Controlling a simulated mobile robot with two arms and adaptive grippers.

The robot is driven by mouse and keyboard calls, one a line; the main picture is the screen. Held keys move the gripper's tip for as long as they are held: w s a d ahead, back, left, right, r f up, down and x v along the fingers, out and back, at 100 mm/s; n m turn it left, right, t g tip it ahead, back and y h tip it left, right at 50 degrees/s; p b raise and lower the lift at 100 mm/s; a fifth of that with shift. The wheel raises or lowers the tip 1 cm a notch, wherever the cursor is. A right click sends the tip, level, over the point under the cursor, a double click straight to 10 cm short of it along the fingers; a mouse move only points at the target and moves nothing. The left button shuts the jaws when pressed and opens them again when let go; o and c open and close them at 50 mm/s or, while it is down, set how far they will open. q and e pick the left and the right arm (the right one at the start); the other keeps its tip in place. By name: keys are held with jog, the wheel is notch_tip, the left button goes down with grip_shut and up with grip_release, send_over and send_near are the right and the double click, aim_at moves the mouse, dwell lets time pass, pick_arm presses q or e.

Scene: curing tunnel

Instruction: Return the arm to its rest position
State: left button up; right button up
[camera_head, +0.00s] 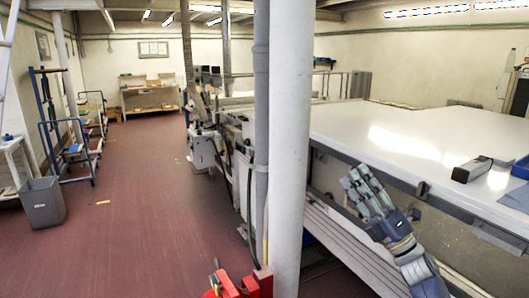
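My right arm comes in from the lower right, with its forearm angled up and to the left. My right gripper (364,187) is at the end of it, in front of the side of the large white-topped table (400,132). Its grey fingers point up and left and lie close together from this angle; whether they are open or shut is unclear. I see nothing held in it. My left arm and gripper are not in view.
A white column (290,130) stands close in front, left of my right arm. A dark box-shaped device (472,169) lies on the white top. Red parts (235,286) show at the bottom.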

jog(key=w+d+f+m+h, duration=0.6)
jog(key=m+h, duration=0.3)
jog(key=m, duration=0.5)
jog(key=w+d+f+m+h, duration=0.4)
jog(key=d+f+m+h, duration=0.25)
jog(key=m+h, duration=0.55)
jog(key=s+a+f+m+g+y+b, duration=0.1)
jog(key=s+f+m+g+b, duration=0.3)
jog(key=f, duration=1.4)
jog(key=s+f+n+g+y+p, duration=0.15)
jog(key=s+f, duration=0.35)
jog(key=f, duration=1.3)
jog(key=s+a+f+g+b, duration=0.2)
jog(key=s+f+g, duration=0.1)
jog(key=s+f, duration=1)
jog(key=s+a+f+g+b, duration=0.2)
jog(key=s+f+g, duration=0.2)
jog(key=s+f, duration=1)
jog(key=s+a+f+g, duration=0.2)
jog(key=s+f, duration=0.3)
jog(key=s, duration=0.6)
jog(key=s+a+f+g+b, duration=0.1)
jog(key=s+f, duration=0.5)
jog(key=s, duration=0.5)
jog(key=s+a+f+g+b, duration=0.1)
jog(key=s+f, duration=0.4)
jog(key=s, duration=0.6)
jog(key=shift+s+a+f+m+g+y, duration=0.15)
jog(key=shift+a+m+g+y, duration=0.25)
jog(key=shift+a+g, duration=0.45)
